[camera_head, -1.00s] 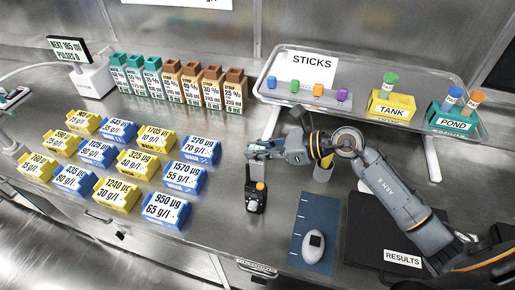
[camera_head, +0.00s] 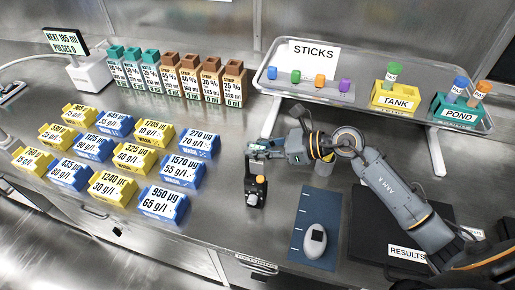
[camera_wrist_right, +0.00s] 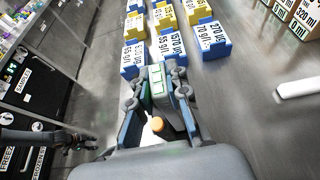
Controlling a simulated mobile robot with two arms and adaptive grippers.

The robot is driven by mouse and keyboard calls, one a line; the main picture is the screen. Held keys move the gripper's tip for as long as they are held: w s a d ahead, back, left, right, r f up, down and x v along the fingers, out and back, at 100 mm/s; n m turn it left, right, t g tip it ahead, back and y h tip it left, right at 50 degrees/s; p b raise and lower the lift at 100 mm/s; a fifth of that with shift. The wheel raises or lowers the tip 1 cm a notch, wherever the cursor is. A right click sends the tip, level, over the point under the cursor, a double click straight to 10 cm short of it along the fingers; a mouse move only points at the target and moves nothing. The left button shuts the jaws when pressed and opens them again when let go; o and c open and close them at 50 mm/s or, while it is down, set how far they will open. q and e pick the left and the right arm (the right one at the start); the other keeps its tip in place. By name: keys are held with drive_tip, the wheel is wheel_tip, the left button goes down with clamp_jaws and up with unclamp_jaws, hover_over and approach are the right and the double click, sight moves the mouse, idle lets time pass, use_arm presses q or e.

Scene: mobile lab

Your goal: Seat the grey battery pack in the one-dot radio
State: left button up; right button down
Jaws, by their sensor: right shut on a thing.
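A small black radio (camera_head: 255,198) with an orange knob stands on the steel bench in the head view. The orange knob (camera_wrist_right: 157,124) also shows in the right wrist view, between the fingers. My right gripper (camera_head: 258,153) is just above and behind the radio, shut on the grey battery pack (camera_wrist_right: 157,84), which has a pale green and white face. Whether the pack touches the radio, I cannot tell. The radio's dot mark is not readable. A dark gripper, seemingly my left one (camera_wrist_right: 85,142), is small at the lower left of the wrist view, away from the bench; its jaws are unclear.
Blue and yellow labelled boxes (camera_head: 167,205) stand left of the radio. A raised tray (camera_head: 350,98) stands behind. Bench around the radio is clear.

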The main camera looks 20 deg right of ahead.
use_arm(q)
drive_tip(key=shift+f+b, duration=2.25)
idle(5.8)
